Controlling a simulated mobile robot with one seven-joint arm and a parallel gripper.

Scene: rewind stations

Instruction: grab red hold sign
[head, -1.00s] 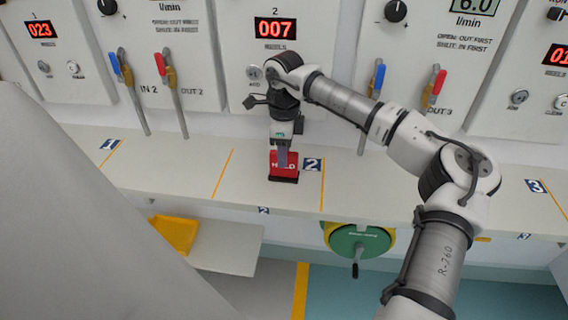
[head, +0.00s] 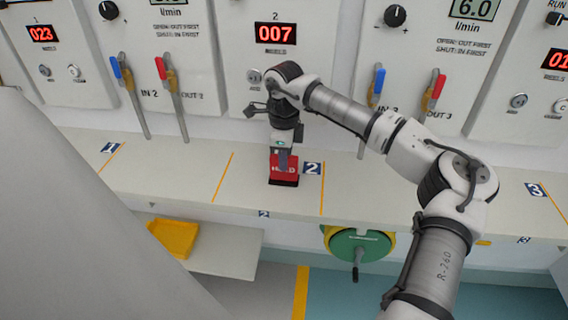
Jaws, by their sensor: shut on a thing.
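The red hold sign (head: 275,167) stands upright on a dark base on the shelf (head: 190,177), just left of the blue "2" label. Part of its white lettering is hidden behind my gripper. My gripper (head: 283,163) points down from above and is shut on the sign's upper part. The sign's base appears to be at the shelf surface; I cannot tell whether it touches.
Panels with red displays (head: 275,33) and red and blue levers stand behind the shelf. A green reel with a crank (head: 358,246) sits below the shelf front. A yellow tray (head: 174,238) lies on a lower ledge at left. The shelf right of label 2 is clear.

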